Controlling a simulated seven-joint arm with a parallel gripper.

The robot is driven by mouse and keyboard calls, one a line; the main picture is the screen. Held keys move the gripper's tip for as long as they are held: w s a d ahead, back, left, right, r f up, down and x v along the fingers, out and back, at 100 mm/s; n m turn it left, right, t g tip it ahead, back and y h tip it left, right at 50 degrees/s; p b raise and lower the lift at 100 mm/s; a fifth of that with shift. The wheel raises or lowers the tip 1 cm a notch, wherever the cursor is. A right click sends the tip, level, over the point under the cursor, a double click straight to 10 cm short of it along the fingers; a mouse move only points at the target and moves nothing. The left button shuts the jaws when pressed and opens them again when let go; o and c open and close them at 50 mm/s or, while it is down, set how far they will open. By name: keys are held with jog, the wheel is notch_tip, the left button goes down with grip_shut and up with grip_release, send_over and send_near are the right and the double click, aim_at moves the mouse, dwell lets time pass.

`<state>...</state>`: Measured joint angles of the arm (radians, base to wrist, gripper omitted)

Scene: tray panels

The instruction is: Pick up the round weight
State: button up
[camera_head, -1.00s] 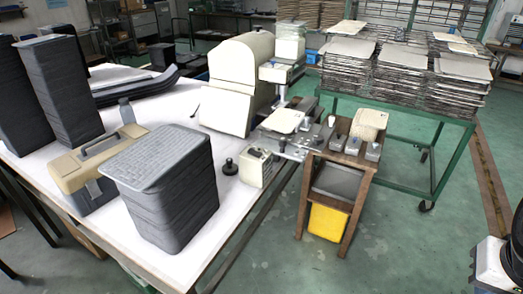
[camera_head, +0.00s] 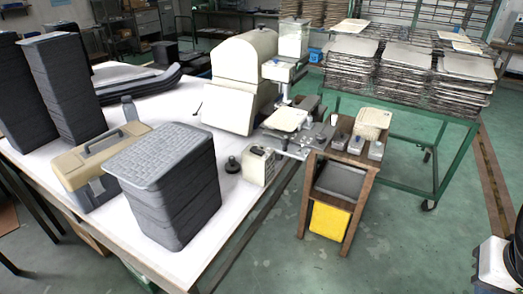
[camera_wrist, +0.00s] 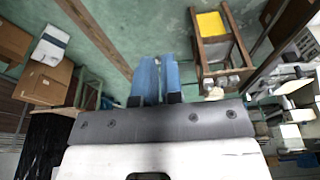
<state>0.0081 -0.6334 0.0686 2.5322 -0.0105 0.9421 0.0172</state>
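The round weight (camera_head: 232,165) is a small dark disc with a knob on top. It sits upright on the white table (camera_head: 185,260) in the head view, between the dark tray stack and a small cream box. My gripper (camera_wrist: 157,62) shows only in the wrist view. Its two blue fingers are close together, with nothing seen held between them. The weight cannot be made out in the wrist view, so its distance from my gripper cannot be told.
A tall dark tray stack (camera_head: 180,205) stands left of the weight, and the cream box (camera_head: 258,166) close to its right. A tan toolbox (camera_head: 88,173) lies farther left. A wooden stand with a yellow bin (camera_head: 329,220) is beside the table. Open floor lies in front.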

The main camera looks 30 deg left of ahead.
jog(key=o, duration=1.7)
jog(key=shift+w+r, duration=0.1)
jog(key=w+a+r+n, duration=0.2)
jog(key=w+a, duration=0.4)
jog(key=w, duration=0.4)
jog(key=w+a+r+n, duration=0.1)
jog(key=w+a+r, duration=0.1)
jog(key=w+a, duration=0.6)
jog(key=w+a+f+n+y, duration=0.1)
jog(key=w+a+f+n, duration=0.2)
jog(key=w+a, duration=1.4)
jog(key=n+g, duration=0.2)
jog(key=n, duration=0.3)
send_near(231, 158)
jog(key=w+d, duration=0.2)
jog(key=f, duration=0.1)
jog(key=s+a+f, duration=0.1)
jog(key=f, duration=0.1)
jog(key=a+f, duration=0.1)
jog(key=f, duration=0.1)
jog(key=shift+s+a, duration=0.1)
jog(key=shift+s, duration=0.2)
jog(key=shift+f, duration=0.25)
